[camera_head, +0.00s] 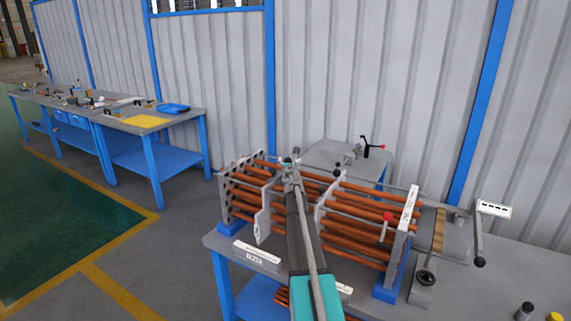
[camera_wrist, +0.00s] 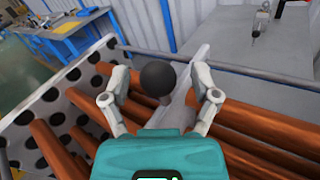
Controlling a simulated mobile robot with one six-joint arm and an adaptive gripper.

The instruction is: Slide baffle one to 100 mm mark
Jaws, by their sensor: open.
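A bundle of copper tubes (camera_head: 350,235) runs between a perforated left end plate (camera_head: 229,205) and a right end plate (camera_head: 404,232). Two pale baffle plates stand across the tubes, a left one (camera_head: 262,222) and a middle one (camera_head: 319,203). I cannot read which is baffle one. My gripper (camera_head: 290,165) is above the tubes, between these plates. In the wrist view my gripper (camera_wrist: 160,85) is open, its fingers either side of a black ball knob (camera_wrist: 158,76) on a grey plate (camera_wrist: 182,92). Contact with the knob is not visible. No 100 mm mark is legible.
White label strips (camera_head: 257,252) lie along the bench front. A red-knobbed part (camera_head: 388,217) and a handled lever (camera_head: 479,245) are at the right. A small table (camera_head: 335,155) stands behind. A long blue-legged bench (camera_head: 150,122) is at far left.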

